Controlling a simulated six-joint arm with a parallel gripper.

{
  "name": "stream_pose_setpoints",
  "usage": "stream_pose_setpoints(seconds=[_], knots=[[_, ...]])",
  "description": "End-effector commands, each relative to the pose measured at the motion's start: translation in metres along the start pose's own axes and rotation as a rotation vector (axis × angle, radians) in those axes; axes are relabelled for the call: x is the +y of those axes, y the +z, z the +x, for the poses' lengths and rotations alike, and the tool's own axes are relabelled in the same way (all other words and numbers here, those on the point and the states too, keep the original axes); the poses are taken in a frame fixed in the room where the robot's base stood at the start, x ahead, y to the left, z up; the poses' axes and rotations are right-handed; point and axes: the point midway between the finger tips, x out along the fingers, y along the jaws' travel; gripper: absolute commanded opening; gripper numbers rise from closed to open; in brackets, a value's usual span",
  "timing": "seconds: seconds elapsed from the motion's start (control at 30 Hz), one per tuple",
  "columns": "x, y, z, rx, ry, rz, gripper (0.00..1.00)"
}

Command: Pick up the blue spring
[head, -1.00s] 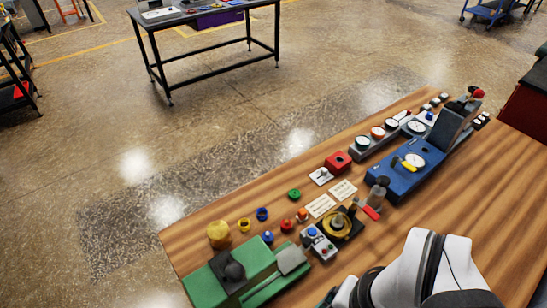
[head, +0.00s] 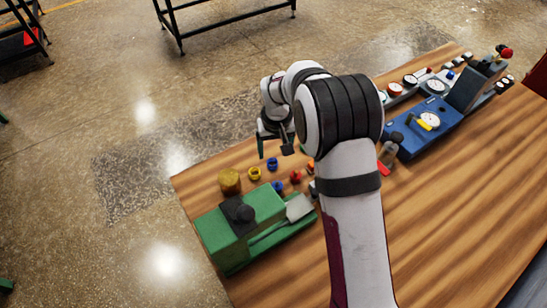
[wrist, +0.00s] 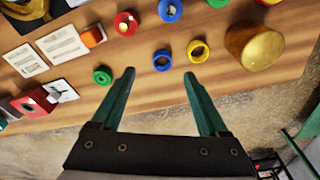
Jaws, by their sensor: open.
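A small blue ring-shaped piece, likely the blue spring (wrist: 162,60), lies on the wooden bench; its coils are too small to make out. It also shows in the head view (head: 272,163). A second blue round piece (wrist: 170,9) lies farther in, also in the head view (head: 278,186); I cannot fully rule it out as the spring. My gripper (wrist: 160,73) is open and empty, above the bench edge. In the wrist view the nearer blue ring appears just beyond and between the green fingertips. The gripper (head: 274,149) also shows in the head view.
A yellow ring (wrist: 198,51) sits close right of the blue one, with a gold cylinder (wrist: 254,46) farther right. A green ring (wrist: 102,75) and a red round piece (wrist: 126,23) lie left. A green machine (head: 235,226) stands at the bench's front left.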

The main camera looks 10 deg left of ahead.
Motion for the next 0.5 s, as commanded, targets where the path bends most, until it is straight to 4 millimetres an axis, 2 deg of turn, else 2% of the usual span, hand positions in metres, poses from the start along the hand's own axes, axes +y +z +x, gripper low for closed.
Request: stream_pose_setpoints(seconds=[0.3,0.4,0.5], knots=[[-0.005,-0.003,0.053,-0.002,0.0,0.003,0.77],[-0.004,-0.004,0.062,0.0,0.001,0.003,0.77],[-0.004,-0.004,0.063,0.002,0.001,0.003,0.77]])
